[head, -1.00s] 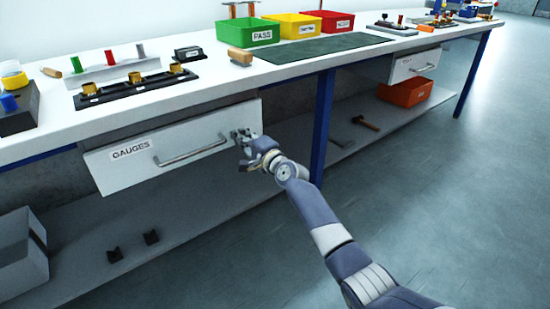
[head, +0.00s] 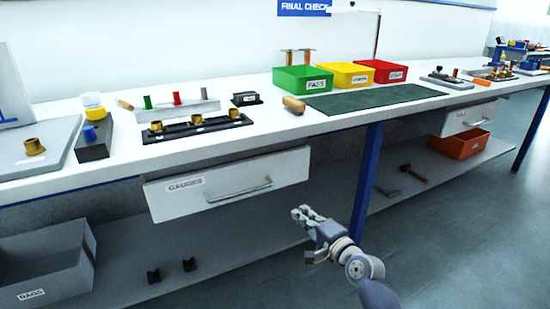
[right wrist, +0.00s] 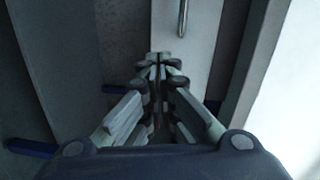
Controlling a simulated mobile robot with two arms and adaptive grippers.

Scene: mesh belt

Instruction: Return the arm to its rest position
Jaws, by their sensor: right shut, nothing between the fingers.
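My right gripper (head: 303,214) is shut and empty in the head view. It hangs in front of the bench, below and to the right of the drawer labelled GAUGES (head: 228,186), apart from its handle. The drawer's white front stands out from under the bench top. In the right wrist view the fingers of my right gripper (right wrist: 159,58) are together. The drawer front (right wrist: 205,50) with its metal handle shows beyond them. My left gripper is not in view.
The bench top (head: 240,150) holds a black rack (head: 195,131) with brass rings, and green (head: 302,79), yellow (head: 346,74) and red (head: 387,72) bins. A grey RAGS bin (head: 45,265) and an orange bin (head: 460,145) stand on the lower shelf. The floor at right is clear.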

